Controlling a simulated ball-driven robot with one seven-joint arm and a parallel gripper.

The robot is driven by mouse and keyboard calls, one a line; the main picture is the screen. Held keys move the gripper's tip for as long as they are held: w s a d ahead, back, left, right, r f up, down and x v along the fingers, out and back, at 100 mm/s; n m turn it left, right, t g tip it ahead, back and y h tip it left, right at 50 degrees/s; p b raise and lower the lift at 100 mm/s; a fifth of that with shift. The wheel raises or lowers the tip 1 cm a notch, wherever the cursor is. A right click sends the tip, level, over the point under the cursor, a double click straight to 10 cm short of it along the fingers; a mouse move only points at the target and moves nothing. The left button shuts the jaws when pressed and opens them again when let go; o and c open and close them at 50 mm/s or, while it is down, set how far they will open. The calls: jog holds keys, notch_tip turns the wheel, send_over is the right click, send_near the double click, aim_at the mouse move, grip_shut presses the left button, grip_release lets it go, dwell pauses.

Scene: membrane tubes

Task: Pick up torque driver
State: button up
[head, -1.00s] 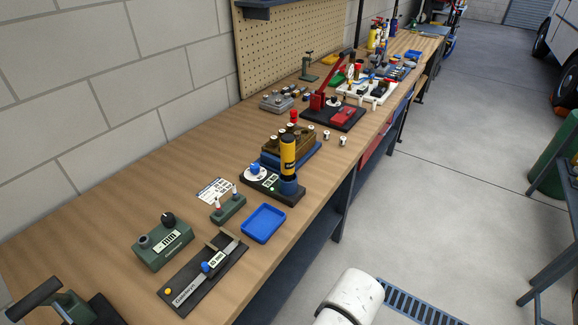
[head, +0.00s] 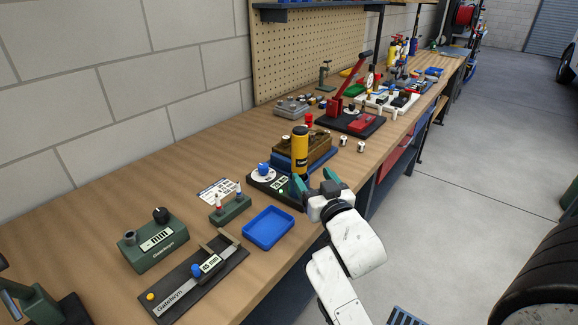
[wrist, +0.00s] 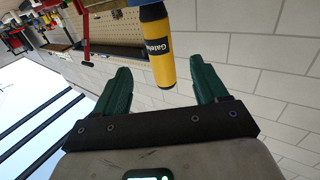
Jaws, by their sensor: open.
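The torque driver (head: 300,158) is most likely the yellow cylinder with a black label band, standing upright on a dark base (head: 262,190) with a small display. In the head view my gripper (head: 314,181) is at the lower front right of it, and the teal fingers hide its lower part. In the wrist view my open gripper (wrist: 158,64) has a finger to each side of the driver (wrist: 156,42), which appears upside down beyond the fingers. Gaps show on both sides; I cannot tell how deep it sits between them.
A wooden block on a blue base (head: 318,147) stands close behind the driver. A blue tray (head: 268,229), a caliper board (head: 196,281) and a green gauge box (head: 152,243) lie nearer on the bench. A red press (head: 352,85) stands farther back.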

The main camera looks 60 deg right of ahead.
aim_at(302, 160)
jog(key=p+x, duration=0.2)
jog(key=x, duration=0.8)
jog(key=shift+d+r, duration=0.1)
jog(key=shift+d, duration=0.1)
jog(key=shift+c, duration=0.4)
jog(key=c, duration=1.1)
jog(key=shift+r, duration=0.2)
jog(key=shift+c, duration=0.3)
